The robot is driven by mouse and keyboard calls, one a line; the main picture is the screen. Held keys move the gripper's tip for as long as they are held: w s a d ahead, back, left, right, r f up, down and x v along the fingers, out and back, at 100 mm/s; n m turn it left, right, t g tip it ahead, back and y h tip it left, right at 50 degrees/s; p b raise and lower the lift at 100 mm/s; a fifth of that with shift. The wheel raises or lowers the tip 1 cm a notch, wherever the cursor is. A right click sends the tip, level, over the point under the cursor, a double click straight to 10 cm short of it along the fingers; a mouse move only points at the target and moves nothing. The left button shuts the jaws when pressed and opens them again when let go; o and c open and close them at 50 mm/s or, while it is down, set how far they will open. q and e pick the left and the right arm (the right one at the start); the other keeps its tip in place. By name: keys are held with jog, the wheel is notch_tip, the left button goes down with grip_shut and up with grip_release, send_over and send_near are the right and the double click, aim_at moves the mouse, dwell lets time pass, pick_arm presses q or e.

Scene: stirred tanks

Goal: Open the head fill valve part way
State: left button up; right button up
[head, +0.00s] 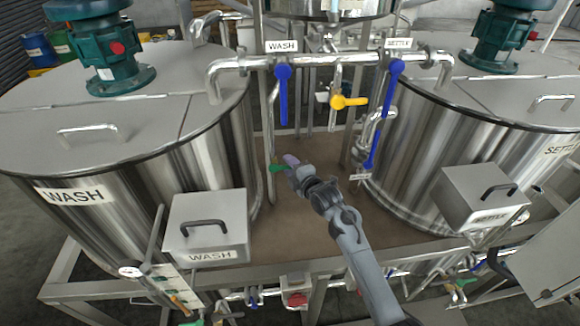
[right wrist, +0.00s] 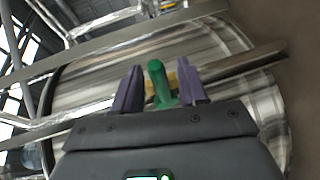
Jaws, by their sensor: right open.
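A valve with a green handle (head: 278,168) is between the two tanks in the head view, low beside a vertical pipe. My right gripper (head: 290,163) is at this handle. In the right wrist view the green handle (right wrist: 158,84) stands between the two purple fingers, which are open with a gap on each side. I cannot tell whether either finger touches it. No label naming the head fill valve is readable. My left gripper is not in view.
The WASH tank (head: 185,135) stands left and the SETTLE tank (head: 425,170) right. Blue levers (head: 283,95) (head: 393,88) and a yellow lever (head: 347,102) hang from the pipework above. WASH (head: 205,225) and SETTLE (head: 484,196) boxes stand in front. Brown deck between the tanks is mostly clear.

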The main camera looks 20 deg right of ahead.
jog(key=shift+w+a, duration=0.1)
jog(key=shift+w, duration=0.05)
grip_shut()
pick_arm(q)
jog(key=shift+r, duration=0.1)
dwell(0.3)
